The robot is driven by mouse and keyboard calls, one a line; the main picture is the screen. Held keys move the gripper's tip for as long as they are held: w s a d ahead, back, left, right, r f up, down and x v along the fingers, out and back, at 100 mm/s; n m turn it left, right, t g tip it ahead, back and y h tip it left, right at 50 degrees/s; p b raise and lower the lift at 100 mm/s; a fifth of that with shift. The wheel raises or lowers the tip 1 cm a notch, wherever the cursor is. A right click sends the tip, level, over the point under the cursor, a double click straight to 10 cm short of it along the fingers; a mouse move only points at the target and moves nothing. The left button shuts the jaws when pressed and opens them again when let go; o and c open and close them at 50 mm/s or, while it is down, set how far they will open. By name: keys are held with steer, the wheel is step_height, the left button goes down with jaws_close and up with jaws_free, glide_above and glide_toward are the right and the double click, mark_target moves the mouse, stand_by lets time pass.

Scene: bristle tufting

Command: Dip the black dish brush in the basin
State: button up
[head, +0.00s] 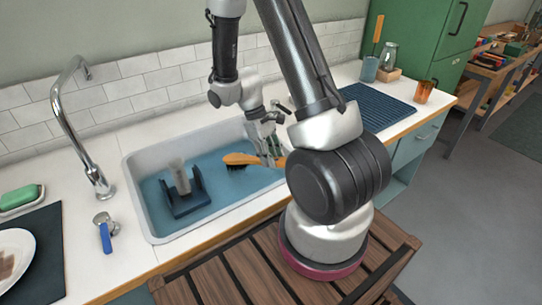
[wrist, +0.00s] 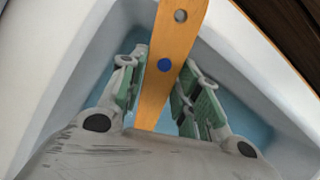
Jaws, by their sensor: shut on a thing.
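The black dish brush (head: 240,159) has an orange-brown wooden handle and dark bristles pointing down. My gripper (head: 268,150) is shut on its handle, over the right part of the basin (head: 150,163). The basin is white with blue water in it. The bristles are close to the water; I cannot tell whether they touch it. In the wrist view, the handle (wrist: 178,40) passes between the green finger pads of my gripper (wrist: 164,78), with a blue dot and a hole on it. The bristles are out of sight there.
A dark blue holder (head: 184,203) with a grey upright piece stands in the basin's left part. A ribbed mat (head: 378,106) and an amber cup (head: 424,92) lie to the right.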

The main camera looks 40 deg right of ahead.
step_height(320, 180, up, 16)
stand_by(1.6)
steer(key=shift+r, duration=0.1)
stand_by(1.9)
steer(key=shift+r, duration=1.9)
